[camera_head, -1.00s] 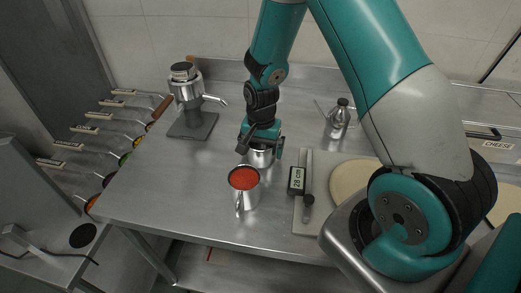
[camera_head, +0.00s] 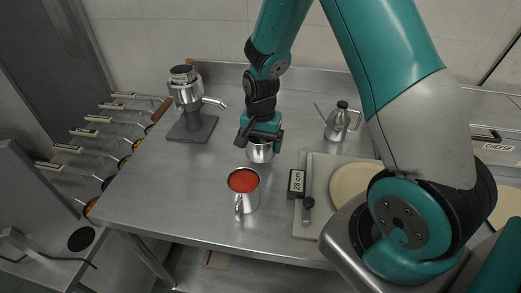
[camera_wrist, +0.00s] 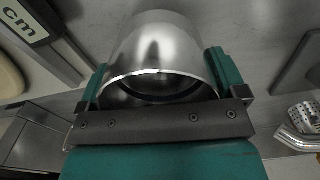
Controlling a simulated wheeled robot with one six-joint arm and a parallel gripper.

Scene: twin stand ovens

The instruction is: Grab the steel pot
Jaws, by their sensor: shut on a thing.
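A small steel pot (camera_head: 261,154) sits between the jaws of my gripper (camera_head: 260,144), near the middle of the steel table. In the wrist view the shiny round pot (camera_wrist: 158,50) lies between the two teal fingers, with its rim towards the palm. My gripper is shut on the pot, one finger on each side. The gripper hides the pot's top in the head view. I cannot tell for sure whether its base is clear of the table.
A steel mug of red sauce (camera_head: 242,200) stands just in front. A steel dispenser (camera_head: 188,98) stands left, a spouted steel can (camera_head: 338,124) right. A board (camera_head: 318,222) with a "28 cm" display (camera_head: 297,182) and round dough (camera_head: 350,183) lies right.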

